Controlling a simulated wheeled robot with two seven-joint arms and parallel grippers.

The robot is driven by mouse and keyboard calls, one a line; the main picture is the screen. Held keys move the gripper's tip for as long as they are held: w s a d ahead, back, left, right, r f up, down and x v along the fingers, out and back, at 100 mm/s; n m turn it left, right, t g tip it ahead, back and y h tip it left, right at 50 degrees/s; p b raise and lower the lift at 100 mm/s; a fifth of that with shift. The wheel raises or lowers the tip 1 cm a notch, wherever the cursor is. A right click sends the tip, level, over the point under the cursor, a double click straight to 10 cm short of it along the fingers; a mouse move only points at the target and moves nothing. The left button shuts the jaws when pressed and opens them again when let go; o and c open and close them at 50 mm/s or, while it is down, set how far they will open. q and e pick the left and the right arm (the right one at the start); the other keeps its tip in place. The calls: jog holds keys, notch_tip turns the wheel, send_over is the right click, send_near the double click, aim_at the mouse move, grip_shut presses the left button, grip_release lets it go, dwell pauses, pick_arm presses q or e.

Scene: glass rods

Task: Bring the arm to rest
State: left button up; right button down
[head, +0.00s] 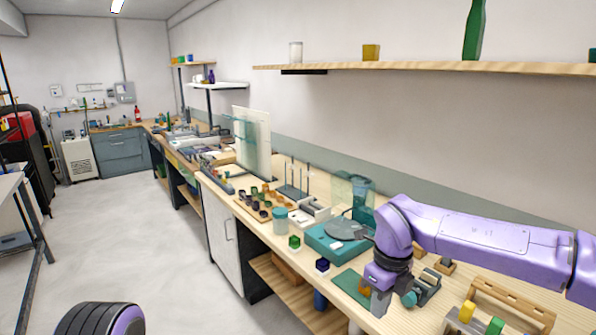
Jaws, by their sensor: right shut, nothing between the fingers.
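My right arm is purple and comes in from the right edge, over the near part of the wooden workbench (342,268). Its gripper (379,306) points down above the bench, close to a green mat (352,286). The gripper is shut with nothing in it. The arm hides part of the bench behind and below it. A rounded dark and purple part of my own body shows at the bottom left. My left gripper is not in view.
A teal device with a grey round plate (347,230) stands just left of the gripper. A wooden rack (512,297) is at the right. Glass rods stand upright in a holder (292,191). A shelf (430,68) runs above. The floor (150,240) at the left is clear.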

jog(key=w+d+f+n+t+h, duration=0.2)
jog(key=w+d+f+t+h, duration=0.15)
jog(key=f, duration=0.35)
jog(key=s+d+f+n+t+h+b, duration=0.15)
jog(key=s+f+n, duration=0.35)
jog(key=f, duration=0.5)
jog(key=s+f+n+t+b, duration=0.15)
jog(key=s+f+n, duration=0.35)
jog(key=f, duration=0.5)
pick_arm(q)
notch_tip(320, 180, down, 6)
jog(key=b, duration=0.3)
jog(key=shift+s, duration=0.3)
pick_arm(e)
jog(key=s+d+f+n+g, duration=0.1)
jog(key=s+d+f+n, duration=0.2)
jog(key=s, duration=0.5)
jog(key=s+d+f+n+g, duration=0.1)
jog(key=s+d+f+n, duration=0.1)
jog(key=s+f, duration=0.3)
jog(key=s+d+f+n+g+y, duration=0.1)
jog(key=s+d+f+n, duration=0.2)
jog(key=s, duration=0.9)
notch_tip(320, 180, down, 2)
jog(key=shift+d+n, duration=0.35)
jog(key=shift+n, duration=0.45)
